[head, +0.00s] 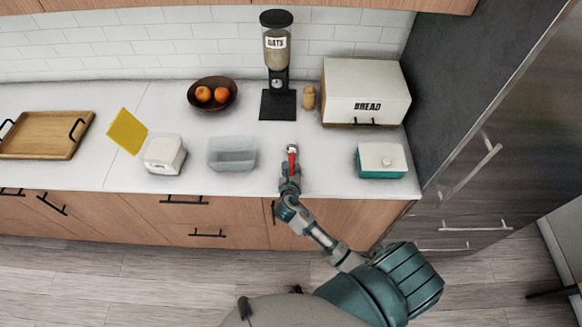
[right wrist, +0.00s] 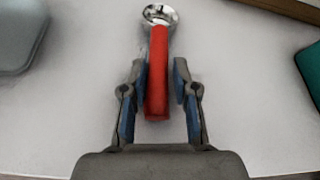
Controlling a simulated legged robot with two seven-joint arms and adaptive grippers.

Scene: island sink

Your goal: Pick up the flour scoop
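The flour scoop (head: 292,158) has a red handle and a small metal bowl, and lies on the white counter with its bowl toward the back. It also shows in the right wrist view (right wrist: 158,75), bowl at the top. My right gripper (head: 290,178) is at the near end of the handle. In the right wrist view the fingers of my right gripper (right wrist: 160,85) are apart on either side of the red handle, with a gap visible on the right. The gap on the left is small, and contact there is hard to tell. My left gripper is not in view.
A translucent container (head: 232,154) stands left of the scoop, a white and green box (head: 381,160) to its right. Behind are an oats dispenser (head: 277,65), a small brown shaker (head: 309,97) and a bread box (head: 366,92). The counter around the scoop is clear.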

